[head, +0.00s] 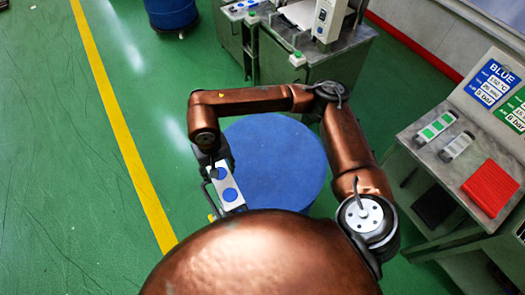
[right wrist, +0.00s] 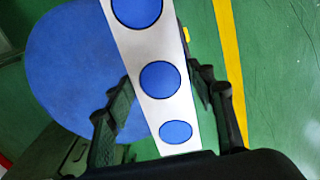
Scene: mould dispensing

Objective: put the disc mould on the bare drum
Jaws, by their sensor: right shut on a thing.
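The disc mould (head: 224,183) is a white bar with round blue discs along it. My right gripper (head: 212,184) is shut on it and holds it at the left edge of the bare drum (head: 285,160), a wide blue drum with an empty top. In the right wrist view, the mould (right wrist: 168,107) lies between the two dark fingers of the gripper (right wrist: 158,82). There it overlaps the right rim of the drum (right wrist: 75,65) and the green floor. I cannot tell its height above the drum top. My left gripper is out of view.
A side table (head: 425,155) at the right carries a green-striped mould (head: 437,125), a pale mould (head: 458,146) and a red block (head: 491,187) under a BLUE sign (head: 494,82). A metal machine (head: 320,62) stands behind the drum. Another blue drum (head: 171,13) is far back. Floor at left is clear.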

